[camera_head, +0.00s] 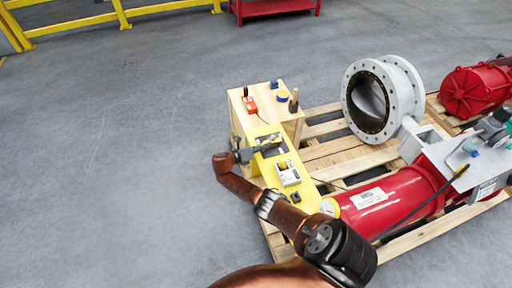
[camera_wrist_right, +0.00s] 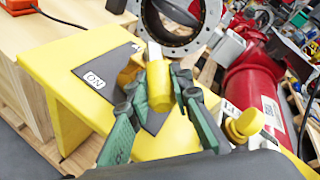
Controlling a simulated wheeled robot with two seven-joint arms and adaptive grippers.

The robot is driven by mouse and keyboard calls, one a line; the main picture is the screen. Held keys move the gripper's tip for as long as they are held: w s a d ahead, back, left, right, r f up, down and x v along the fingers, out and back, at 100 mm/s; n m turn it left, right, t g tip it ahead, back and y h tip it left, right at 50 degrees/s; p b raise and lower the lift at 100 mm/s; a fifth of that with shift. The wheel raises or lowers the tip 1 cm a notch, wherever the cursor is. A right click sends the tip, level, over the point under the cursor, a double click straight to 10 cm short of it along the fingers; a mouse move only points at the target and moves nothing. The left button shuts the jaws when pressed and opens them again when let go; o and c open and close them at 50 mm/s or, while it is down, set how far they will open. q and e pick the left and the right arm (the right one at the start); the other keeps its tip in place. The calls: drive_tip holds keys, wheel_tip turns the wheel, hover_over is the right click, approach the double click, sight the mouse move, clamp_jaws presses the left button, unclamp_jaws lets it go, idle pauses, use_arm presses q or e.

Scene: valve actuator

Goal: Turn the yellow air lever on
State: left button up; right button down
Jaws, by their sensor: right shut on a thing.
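The yellow air lever (camera_wrist_right: 159,88) stands up between the green fingers of my right gripper (camera_wrist_right: 157,84) in the right wrist view. The fingers are shut on it, one on each side. The lever rises from a dark plate (camera_wrist_right: 110,66) on a yellow panel (camera_wrist_right: 62,62), and a white label with dark letters (camera_wrist_right: 93,80) lies left of it. In the head view my right gripper (camera_head: 266,144) is at the far end of the yellow panel (camera_head: 314,207), and the lever is too small there to make out clearly. My left gripper is not in view.
A wooden box (camera_head: 291,118) with a red device (camera_head: 250,105) and small tools stands behind the panel. A large grey flanged valve (camera_head: 408,88) and a red actuator cylinder (camera_head: 395,200) rest on wooden pallets (camera_head: 335,150) to the right. The floor at left is clear.

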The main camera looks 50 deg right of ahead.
drive_tip(key=shift+d, duration=0.1)
idle(0.3)
drive_tip(key=c, duration=1.7)
unclamp_jaws()
